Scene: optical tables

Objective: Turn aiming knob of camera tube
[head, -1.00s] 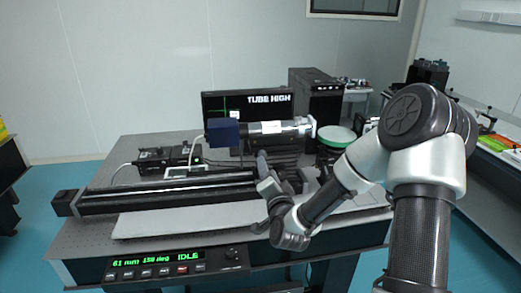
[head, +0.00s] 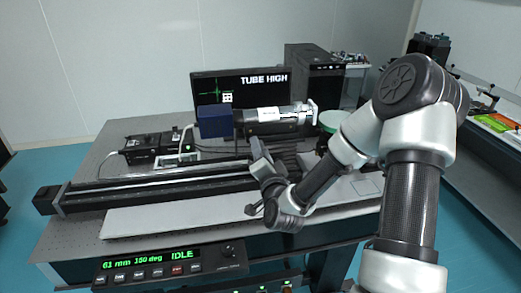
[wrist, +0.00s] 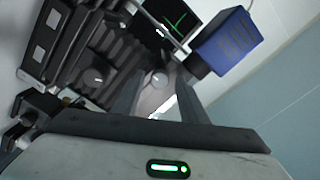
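The camera tube (head: 285,118) is a dark cylinder with a white label. It lies level above the rail, with a blue box (head: 215,121) at its left end; the box also shows at the upper right of the wrist view (wrist: 228,42). My gripper (head: 254,142) is just below and in front of the tube in the head view. In the wrist view my gripper (wrist: 156,88) has its two fingers apart. The head view does not show the knobs clearly.
A monitor (head: 240,88) behind the tube reads "TUBE HIGH". A control panel (head: 170,266) at the front reads about 61 mm, 150 deg, IDLE. A long black rail (head: 130,192) crosses the table.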

